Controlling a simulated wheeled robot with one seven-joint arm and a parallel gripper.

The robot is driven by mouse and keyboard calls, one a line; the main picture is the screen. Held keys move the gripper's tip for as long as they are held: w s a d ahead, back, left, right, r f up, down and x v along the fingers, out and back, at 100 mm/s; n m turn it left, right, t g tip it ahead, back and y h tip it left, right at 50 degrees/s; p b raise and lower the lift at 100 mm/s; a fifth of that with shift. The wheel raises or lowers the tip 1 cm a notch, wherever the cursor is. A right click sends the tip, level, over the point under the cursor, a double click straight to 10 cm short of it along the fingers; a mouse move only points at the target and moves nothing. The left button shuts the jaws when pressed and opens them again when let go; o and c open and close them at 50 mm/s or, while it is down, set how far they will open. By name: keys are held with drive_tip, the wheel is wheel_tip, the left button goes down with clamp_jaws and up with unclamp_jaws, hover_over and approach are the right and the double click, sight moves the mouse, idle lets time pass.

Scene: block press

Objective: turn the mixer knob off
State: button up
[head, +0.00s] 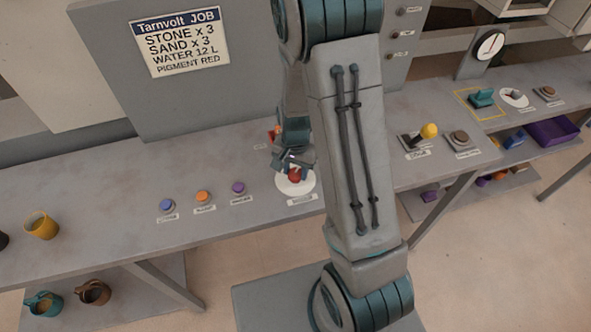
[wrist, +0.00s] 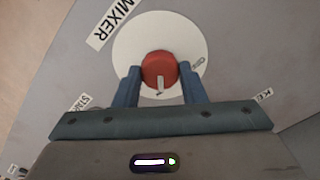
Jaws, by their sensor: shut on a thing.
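The mixer knob (wrist: 159,68) is red with a pale pointer mark and sits on a round white dial plate (wrist: 130,45) labelled MIXER. In the wrist view the pointer lies toward the bottom of the picture; the small dial lettering is too small to read surely. My gripper (wrist: 160,82) is shut on the knob, one blue finger on each side. In the head view the knob (head: 295,175) is at the middle of the bench, with my gripper (head: 292,163) over it from behind, partly hiding the plate.
Blue (head: 166,205), orange (head: 203,196) and purple (head: 238,187) buttons stand left of the dial. A yellow mug (head: 42,225) is at the far left. A yellow-tipped lever (head: 429,131) is on the right. A job sign (head: 180,42) hangs behind. Bare bench lies between mug and buttons.

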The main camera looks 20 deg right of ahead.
drive_tip(key=n+b, duration=0.3)
drive_tip(key=n, duration=0.1)
drive_tip(key=shift+f, duration=0.15)
drive_tip(key=n+b, duration=0.2)
drive_tip(key=n, duration=0.2)
drive_tip(key=shift+n, duration=0.4)
drive_tip(key=n, duration=0.3)
drive_tip(key=shift+n+b, duration=0.3)
drive_tip(key=shift+b, duration=0.05)
drive_tip(key=n, duration=0.4)
drive_tip(key=shift+r, duration=0.2)
drive_tip(key=shift+n, duration=0.3)
drive_tip(key=o, duration=1)
